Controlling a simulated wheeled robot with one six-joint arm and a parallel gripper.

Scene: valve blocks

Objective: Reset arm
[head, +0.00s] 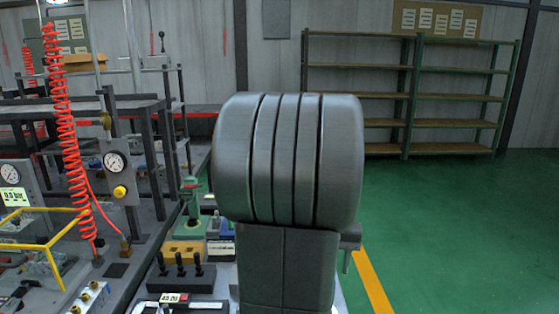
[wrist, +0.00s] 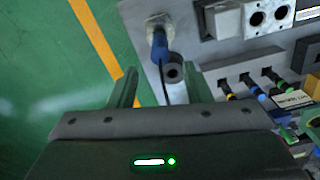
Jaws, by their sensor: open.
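My gripper (wrist: 160,84) shows in the wrist view with its two green fingers spread apart. I see nothing held between them. Past the fingertips are a dark grey cylinder (wrist: 174,70) and a blue fitting (wrist: 160,46) with a black cable, both at the edge of a grey bench. How far the fingertips are from the cylinder is hard to tell. In the head view my own dark grey arm fills the middle and hides most of my gripper.
A black valve block (head: 181,278) with three levers stands left of my arm. Gauges (head: 114,163), a red coiled hose (head: 66,140) and a yellow frame (head: 45,245) are further left. Open shelves (head: 408,95) stand at the back. The green floor at right is clear.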

